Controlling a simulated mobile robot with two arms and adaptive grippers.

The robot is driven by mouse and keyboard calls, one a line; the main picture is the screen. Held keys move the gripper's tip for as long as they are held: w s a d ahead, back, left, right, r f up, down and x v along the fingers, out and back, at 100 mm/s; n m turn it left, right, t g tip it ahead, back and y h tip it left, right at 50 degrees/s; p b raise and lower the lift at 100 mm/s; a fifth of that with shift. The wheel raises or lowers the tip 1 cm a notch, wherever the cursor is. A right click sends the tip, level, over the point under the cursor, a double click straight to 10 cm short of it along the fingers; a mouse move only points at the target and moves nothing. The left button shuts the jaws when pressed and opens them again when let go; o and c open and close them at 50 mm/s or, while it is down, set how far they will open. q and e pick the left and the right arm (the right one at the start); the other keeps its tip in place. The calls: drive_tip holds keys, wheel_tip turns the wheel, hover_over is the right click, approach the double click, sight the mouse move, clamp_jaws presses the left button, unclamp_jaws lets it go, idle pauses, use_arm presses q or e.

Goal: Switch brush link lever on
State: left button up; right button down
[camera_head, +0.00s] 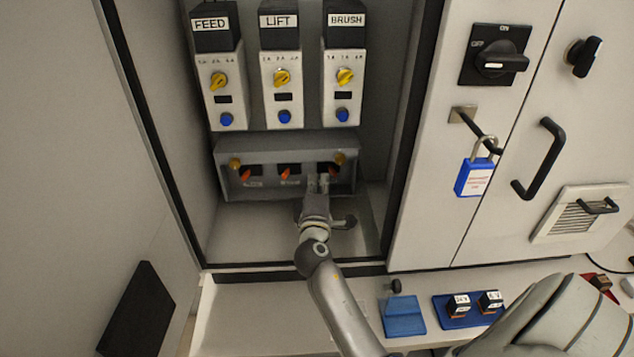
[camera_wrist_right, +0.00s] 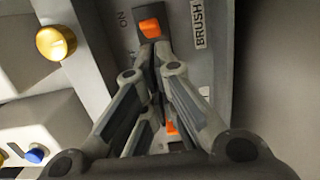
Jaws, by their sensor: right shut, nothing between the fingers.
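The grey link panel (camera_head: 230,185) sits low in the open cabinet and carries three orange levers in a row. The brush link lever (camera_head: 333,171) is the rightmost. In the right wrist view its orange tip (camera_wrist_right: 150,27) stands in a dark slot between the "ON" mark and the "BRUSH" label. My right gripper (camera_head: 318,183) is in front of the panel, just below and left of the brush lever. In the right wrist view, its fingers (camera_wrist_right: 152,73) are shut and empty. I cannot tell whether they touch the lever. My left gripper is out of view.
The middle lever (camera_head: 286,173) and left lever (camera_head: 246,175) are close to the left. Brass knobs (camera_head: 235,163) flank the panel. FEED, LIFT and BRUSH modules (camera_head: 343,58) hang above. Cabinet side walls bound the space. A blue padlock (camera_head: 474,178) hangs outside, right.

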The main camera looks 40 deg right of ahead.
drive_tip(key=v, duration=0.7)
drive_tip(key=shift+s+a, duration=0.2)
idle(0.4)
